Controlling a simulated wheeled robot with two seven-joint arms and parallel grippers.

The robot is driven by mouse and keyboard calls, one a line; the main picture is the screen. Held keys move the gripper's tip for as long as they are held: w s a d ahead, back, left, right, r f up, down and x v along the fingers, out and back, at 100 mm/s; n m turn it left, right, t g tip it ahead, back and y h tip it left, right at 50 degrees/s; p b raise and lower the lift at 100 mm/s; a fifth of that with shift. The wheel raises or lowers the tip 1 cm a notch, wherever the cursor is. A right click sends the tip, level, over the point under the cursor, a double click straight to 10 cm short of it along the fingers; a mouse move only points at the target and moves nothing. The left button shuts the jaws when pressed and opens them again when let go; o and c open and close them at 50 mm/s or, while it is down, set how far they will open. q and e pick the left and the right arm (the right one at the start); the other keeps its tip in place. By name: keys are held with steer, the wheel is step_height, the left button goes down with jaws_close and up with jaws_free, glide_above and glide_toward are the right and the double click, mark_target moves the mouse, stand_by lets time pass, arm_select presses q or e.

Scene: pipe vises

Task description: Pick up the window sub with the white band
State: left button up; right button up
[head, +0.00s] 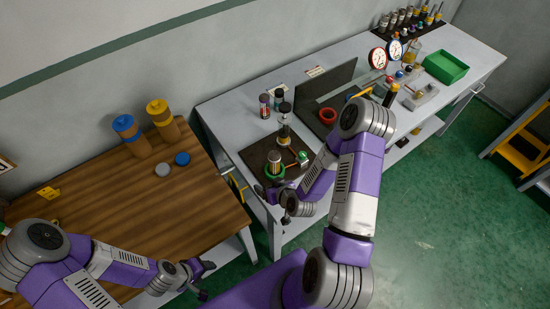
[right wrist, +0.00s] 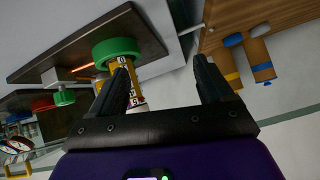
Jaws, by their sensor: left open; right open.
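A short yellow-orange cylinder with dark markings and a pale band stands in a green ring (head: 275,172) on a dark plate. It shows in the right wrist view (right wrist: 134,90), partly behind one finger. I cannot tell for sure that it is the window sub with the white band. My right gripper (head: 268,193) is open beside the green ring, on its near side. In the right wrist view its jaws (right wrist: 165,80) are apart, with no object clearly gripped. My left gripper (head: 206,280) is open and empty near the wooden table's front right corner.
Small cylinders (head: 265,106) stand behind the dark plate (head: 254,153), which also bears a taller stack (head: 284,130). A red ring (head: 328,115) and an upright dark panel are to the right. Brown cylinders (head: 132,136) stand on the wooden table (head: 120,195).

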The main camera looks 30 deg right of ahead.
mark_target(277, 161)
steer(key=d+r+t, duration=0.1)
steer(key=d, duration=0.1)
steer(key=w+d+r+t+h, duration=0.1)
steer(key=d+r, duration=0.1)
steer(key=d+r+h, duration=0.1)
steer(key=d+r, duration=0.1)
steer(key=shift+w+t, duration=0.3)
steer(key=shift+t, duration=0.1)
steer(key=shift+w+d+h, duration=0.15)
steer(key=shift+h, duration=0.15)
steer(key=b+x, duration=0.2)
steer(key=b, duration=0.4)
steer(key=shift+b, duration=1.15)
steer(key=shift+w+f+b, duration=0.25)
steer(key=shift+w+b, duration=0.05)
steer(key=shift+b, duration=0.2)
steer(key=b+x, duration=0.1)
steer(key=x, duration=0.2)
steer(key=shift+w+f, duration=0.15)
steer(key=shift+w, duration=0.2)
steer(key=shift+w+f, duration=0.2)
steer(key=shift+w, duration=0.15)
